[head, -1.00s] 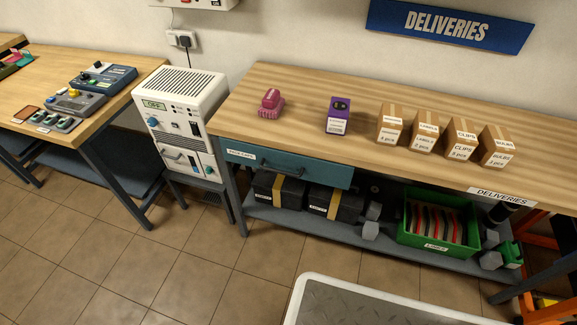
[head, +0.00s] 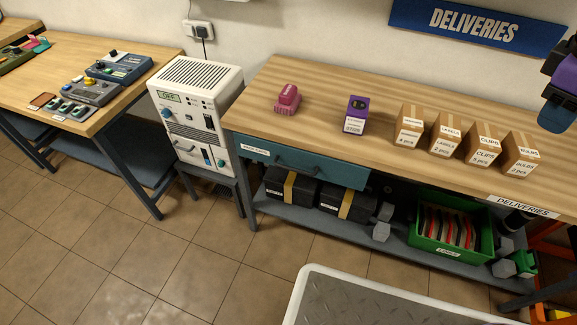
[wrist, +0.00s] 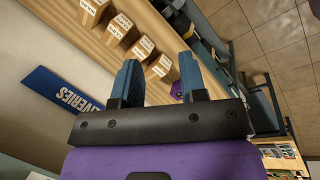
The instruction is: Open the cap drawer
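The teal drawer (head: 325,173) sits under the left part of the wooden deliveries bench, its front about flush with the bench edge, so it looks shut. It has a dark bar handle and a white label at its left end, too small to read surely. My gripper (wrist: 159,62) shows in the wrist view with its two blue fingers apart and nothing between them. Part of my purple and dark arm end shows at the upper right edge of the head view, above the bench and far right of the drawer. I cannot make out the drawer in the wrist view.
On the bench (head: 275,77) stand a pink object (head: 287,98), a purple box (head: 356,114) and several brown cartons (head: 445,137). Below are black boxes (head: 291,189) and a green crate (head: 449,252). A white power unit (head: 197,112) stands left. Floor before the drawer is clear.

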